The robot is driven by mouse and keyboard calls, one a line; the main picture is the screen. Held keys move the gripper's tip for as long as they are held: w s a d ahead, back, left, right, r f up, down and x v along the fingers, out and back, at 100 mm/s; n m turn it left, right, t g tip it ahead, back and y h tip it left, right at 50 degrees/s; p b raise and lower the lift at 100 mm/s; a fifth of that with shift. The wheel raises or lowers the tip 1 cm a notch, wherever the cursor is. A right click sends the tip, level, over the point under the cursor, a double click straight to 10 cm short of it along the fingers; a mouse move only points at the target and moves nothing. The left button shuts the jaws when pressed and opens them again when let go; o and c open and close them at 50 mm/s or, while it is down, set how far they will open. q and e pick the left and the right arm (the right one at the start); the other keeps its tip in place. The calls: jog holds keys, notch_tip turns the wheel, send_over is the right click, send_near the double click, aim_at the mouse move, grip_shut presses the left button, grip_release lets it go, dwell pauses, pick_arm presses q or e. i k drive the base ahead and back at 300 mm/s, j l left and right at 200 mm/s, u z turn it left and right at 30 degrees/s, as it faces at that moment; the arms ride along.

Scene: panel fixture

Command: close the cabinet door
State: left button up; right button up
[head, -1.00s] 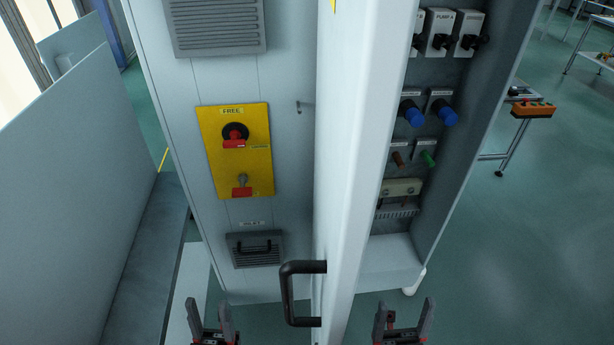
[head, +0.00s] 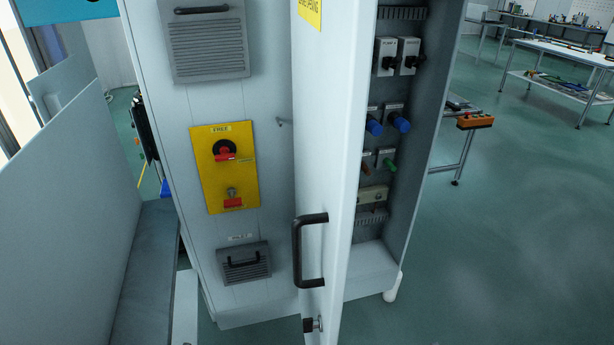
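The cabinet door (head: 333,150) stands open in the head view, seen nearly edge-on and jutting toward me. A black bar handle (head: 298,252) is on its left face, with a small dark latch or lock (head: 312,325) below it. To the right of the door the cabinet interior (head: 418,150) shows, with switches, blue connectors and a green plug. The cabinet's closed left panel (head: 262,180) carries a yellow plate (head: 225,167) with two red switches. Neither of my grippers is in view.
A grey panel (head: 60,220) stands at the left. An orange box (head: 475,121) sits on a stand to the right of the cabinet. A white table (head: 570,55) is at the back right. The green floor (head: 490,260) at the right front is clear.

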aim_at(333, 41)
jog(key=k+l, duration=0.85)
jog(key=k, duration=0.1)
